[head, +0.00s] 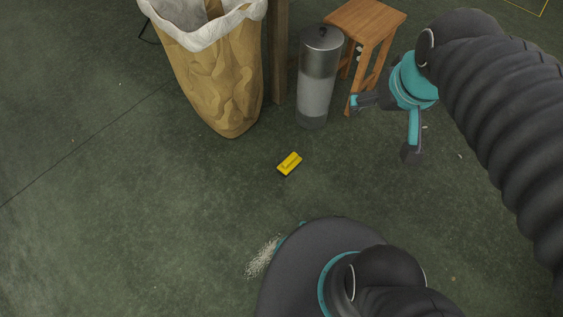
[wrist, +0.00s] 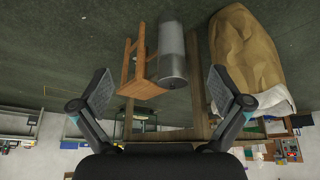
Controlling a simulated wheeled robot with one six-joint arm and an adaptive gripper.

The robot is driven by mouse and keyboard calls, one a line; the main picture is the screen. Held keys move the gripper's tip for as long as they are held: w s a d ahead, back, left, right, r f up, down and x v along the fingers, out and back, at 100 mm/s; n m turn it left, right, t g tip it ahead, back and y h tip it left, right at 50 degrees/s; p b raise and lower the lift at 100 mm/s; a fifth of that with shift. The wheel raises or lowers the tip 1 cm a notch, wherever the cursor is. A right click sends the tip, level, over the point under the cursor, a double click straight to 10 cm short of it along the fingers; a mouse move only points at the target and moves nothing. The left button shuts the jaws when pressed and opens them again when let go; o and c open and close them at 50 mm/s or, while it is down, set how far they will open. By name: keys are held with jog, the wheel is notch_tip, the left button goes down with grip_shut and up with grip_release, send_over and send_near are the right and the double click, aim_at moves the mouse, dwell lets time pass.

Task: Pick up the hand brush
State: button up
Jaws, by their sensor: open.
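A small yellow block-shaped thing, which looks like the hand brush (head: 289,163), lies flat on the dark green floor in the middle of the head view. Its bristles cannot be made out. My gripper (head: 387,127) is up to the right of the brush, apart from it, with its two fingers spread and nothing between them. The wrist view also shows my gripper (wrist: 160,90) open and empty. The brush cannot be seen in the wrist view.
A brown sack with a white liner (head: 222,85), a metal cylinder (head: 316,75) and a wooden stool (head: 367,20) stand behind the brush, with a wooden post (head: 279,55). Pale grains (head: 262,258) lie near my base. The floor around the brush is clear.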

jog(key=w+a+f+n+g, duration=0.1)
jog(key=w+a+f+n, duration=0.15)
jog(key=w, duration=0.55)
jog(key=n+g, duration=0.4)
jog(key=n, duration=0.3)
send_over(290, 159)
notch_tip(290, 159, down, 45)
notch_tip(290, 159, down, 8)
jog(key=shift+w+f, duration=0.1)
jog(key=shift+f, duration=0.15)
jog(key=shift+f+p, duration=0.3)
jog(key=shift+f, duration=2.55)
jog(key=c, duration=1.2)
jog(key=shift+o, duration=0.2)
